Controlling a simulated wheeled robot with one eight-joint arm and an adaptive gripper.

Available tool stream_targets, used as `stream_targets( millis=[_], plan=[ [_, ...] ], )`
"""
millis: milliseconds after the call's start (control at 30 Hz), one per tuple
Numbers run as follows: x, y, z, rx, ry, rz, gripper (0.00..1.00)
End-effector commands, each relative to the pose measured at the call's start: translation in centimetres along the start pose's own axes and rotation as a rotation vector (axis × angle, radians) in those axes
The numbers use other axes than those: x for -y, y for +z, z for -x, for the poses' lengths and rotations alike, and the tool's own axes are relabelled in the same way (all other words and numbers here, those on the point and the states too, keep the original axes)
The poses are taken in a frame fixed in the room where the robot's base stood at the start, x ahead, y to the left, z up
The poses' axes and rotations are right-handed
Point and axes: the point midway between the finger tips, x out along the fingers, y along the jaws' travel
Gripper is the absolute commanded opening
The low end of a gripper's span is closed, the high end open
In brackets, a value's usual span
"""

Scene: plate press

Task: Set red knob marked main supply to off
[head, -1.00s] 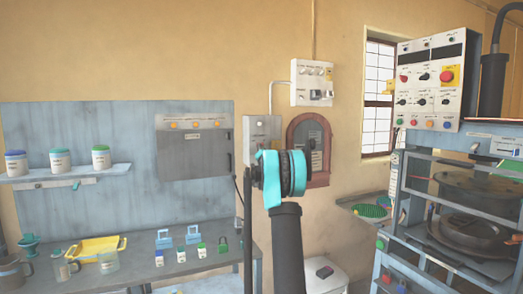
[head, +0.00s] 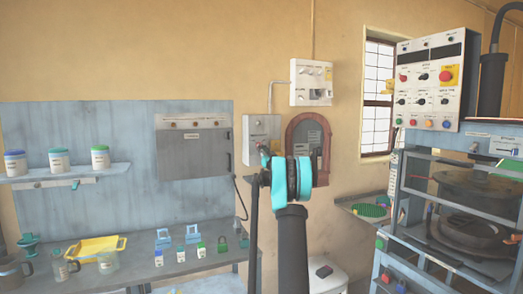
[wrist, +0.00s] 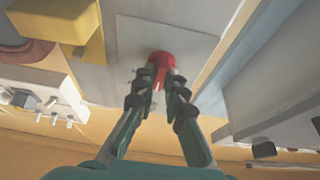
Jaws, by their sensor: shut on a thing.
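The red knob (wrist: 160,64) sits on a pale grey plate (wrist: 127,42) in the wrist view. My gripper (wrist: 158,84) has a finger on each side of the knob and is shut on it. In the head view, my gripper (head: 262,156) is at the lower front of a small grey wall box (head: 261,128). My gripper and arm largely hide the knob there. I cannot read the knob's marking or its pointer position in either view.
A grey cabinet (head: 193,153) with a row of unlit lamps is to the left. A white switch box (head: 311,76) is above right, and an arched brown-framed panel (head: 308,133) is close on the right. A workbench (head: 195,262) with small items stands lower left.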

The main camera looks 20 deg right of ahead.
Motion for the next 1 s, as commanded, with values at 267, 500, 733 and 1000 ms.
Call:
stream_targets(
  millis=[267, 500, 733, 1000],
  plan=[
    [-0.33, 0.01, 0.01, 0.000, -0.100, 0.242, 0.00],
    [-0.47, -0.06, -0.01, 0.001, -0.183, 0.445, 0.00],
    [-0.58, -0.13, -0.04, 0.000, -0.249, 0.602, 0.00],
    [-0.58, -0.19, -0.08, 0.000, -0.296, 0.714, 0.00]
  ],
)
